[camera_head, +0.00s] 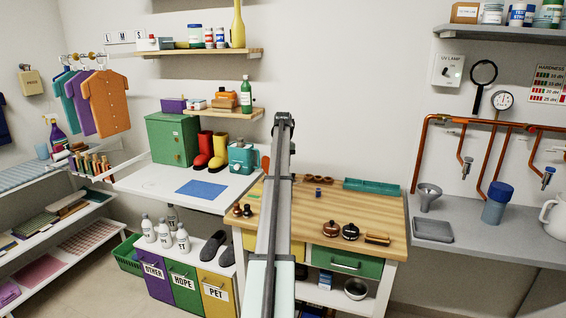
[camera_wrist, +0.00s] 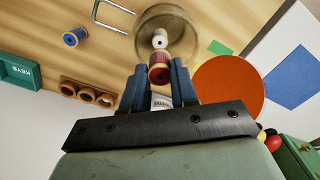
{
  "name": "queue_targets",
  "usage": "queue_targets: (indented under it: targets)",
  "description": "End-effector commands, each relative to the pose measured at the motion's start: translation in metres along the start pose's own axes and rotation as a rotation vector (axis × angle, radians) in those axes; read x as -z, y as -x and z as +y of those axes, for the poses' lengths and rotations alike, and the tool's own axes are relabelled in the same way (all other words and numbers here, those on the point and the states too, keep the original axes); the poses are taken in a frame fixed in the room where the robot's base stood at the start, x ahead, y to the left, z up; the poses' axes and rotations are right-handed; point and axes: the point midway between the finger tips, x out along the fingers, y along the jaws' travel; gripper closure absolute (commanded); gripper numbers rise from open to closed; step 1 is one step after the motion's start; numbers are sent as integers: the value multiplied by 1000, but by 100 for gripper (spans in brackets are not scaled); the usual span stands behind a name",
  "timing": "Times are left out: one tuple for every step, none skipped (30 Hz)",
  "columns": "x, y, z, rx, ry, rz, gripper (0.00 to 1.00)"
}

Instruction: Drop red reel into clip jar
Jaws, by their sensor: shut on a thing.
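My gripper (camera_wrist: 159,84) is shut on the red reel (camera_wrist: 159,74), which sits between its two blue fingers in the wrist view. The clip jar (camera_wrist: 183,17) is a clear round glass vessel just beyond the reel, seen from above. The reel overlaps the jar's near rim in the picture; its height above the rim is hard to tell. A pale reel (camera_wrist: 160,40) with a dark centre shows within the jar's outline. An orange disc (camera_wrist: 229,92), apparently the jar's open lid, is at the right. A wire loop (camera_wrist: 97,12) is at the left. My arm hides most of the jar in the head view.
A blue reel (camera_wrist: 75,37) lies on the wooden bench (camera_head: 345,215). A brown rack with round holes (camera_wrist: 88,92) and a teal KEYS tray (camera_wrist: 18,76) are nearby. A blue sheet (camera_head: 202,190) lies on the white counter.

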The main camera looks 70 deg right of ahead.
Motion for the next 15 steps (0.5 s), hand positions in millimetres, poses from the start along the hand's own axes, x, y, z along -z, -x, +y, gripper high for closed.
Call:
queue_targets:
  targets:
    - [0, -2, 0, 0, 0, 0, 100]
    - [0, -2, 0, 0, 0, 0, 100]
    - [0, -3, 0, 0, 0, 1, 100]
    - [0, -3, 0, 0, 0, 1, 100]
    - [0, -3, 0, 0, 0, 1, 100]
    - [0, -3, 0, 0, 0, 1, 100]
    - [0, -3, 0, 0, 0, 1, 100]
    - [0, -3, 0, 0, 0, 1, 100]
    - [0, -3, 0, 0, 0, 1, 100]
    - [0, -3, 0, 0, 0, 1, 69]
    - [0, -3, 0, 0, 0, 0, 66]
    - [0, -3, 0, 0, 0, 0, 63]
    - [0, -3, 0, 0, 0, 0, 60]
    - [0, -3, 0, 0, 0, 0, 57]
    - [0, -3, 0, 0, 0, 0, 53]
